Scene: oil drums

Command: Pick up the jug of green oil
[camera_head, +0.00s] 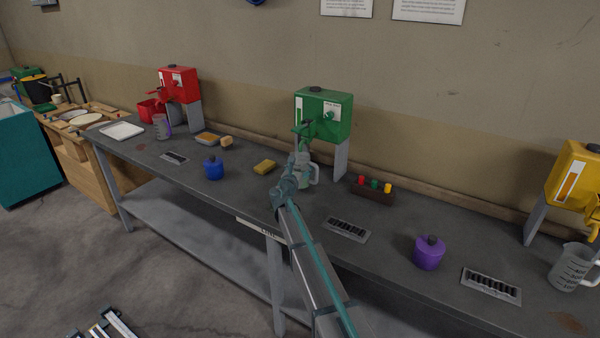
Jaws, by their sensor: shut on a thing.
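The green oil drum (325,115) stands on grey legs at the back middle of the bench, with its tap facing forward. Under it is a clear jug (306,183) with a pale handle on its right; a faint green tint shows low in it. My gripper (298,163) is at the jug, just below the tap, and is shut on it. My gripper and arm hide much of the jug's left and front. I cannot tell whether the jug touches the bench.
A yellow sponge (264,167) and a blue container (213,168) lie left of my gripper. A rack of coloured caps (373,190) and a purple container (429,253) are to its right. A red drum (179,84) and a yellow drum (573,175) stand further off.

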